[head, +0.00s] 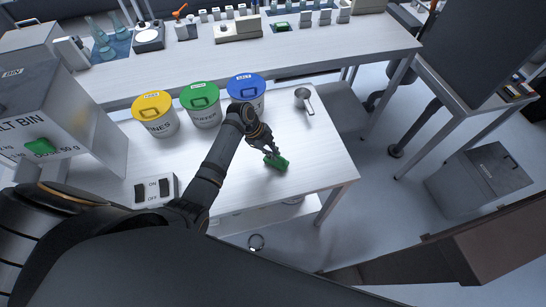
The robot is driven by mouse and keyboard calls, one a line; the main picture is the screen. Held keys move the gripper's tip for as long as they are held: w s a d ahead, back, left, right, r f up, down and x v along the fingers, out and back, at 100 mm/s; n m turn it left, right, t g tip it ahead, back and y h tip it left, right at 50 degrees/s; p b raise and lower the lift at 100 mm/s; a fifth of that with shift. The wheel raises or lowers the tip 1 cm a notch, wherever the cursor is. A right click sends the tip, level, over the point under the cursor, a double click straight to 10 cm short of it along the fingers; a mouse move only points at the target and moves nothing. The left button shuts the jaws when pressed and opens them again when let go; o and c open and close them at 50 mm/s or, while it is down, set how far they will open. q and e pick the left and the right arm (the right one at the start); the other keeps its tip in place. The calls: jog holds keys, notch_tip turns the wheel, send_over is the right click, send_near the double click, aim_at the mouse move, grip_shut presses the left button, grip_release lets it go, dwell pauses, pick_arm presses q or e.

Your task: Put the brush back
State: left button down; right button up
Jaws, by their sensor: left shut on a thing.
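The green brush (277,163) is at the tip of my left gripper (271,151), over the right part of the white table (325,165). My left gripper points down and is shut on the brush. The fingers hide part of the brush, and I cannot tell whether it touches the table top. My right gripper is out of view.
Behind the arm stand a yellow-lidded bucket (155,118), a green-lidded bucket (203,110) and a blue-lidded bucket (247,90). A metal scoop (305,104) lies at the right. A switch box (154,191) and salt bin (60,115) stand left.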

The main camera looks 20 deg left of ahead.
pick_arm(q)
jog(key=c, duration=1.4)
grip_release()
jog(key=shift+f, duration=0.1)
jog(key=b+v, duration=0.1)
jog(key=v, duration=1.1)
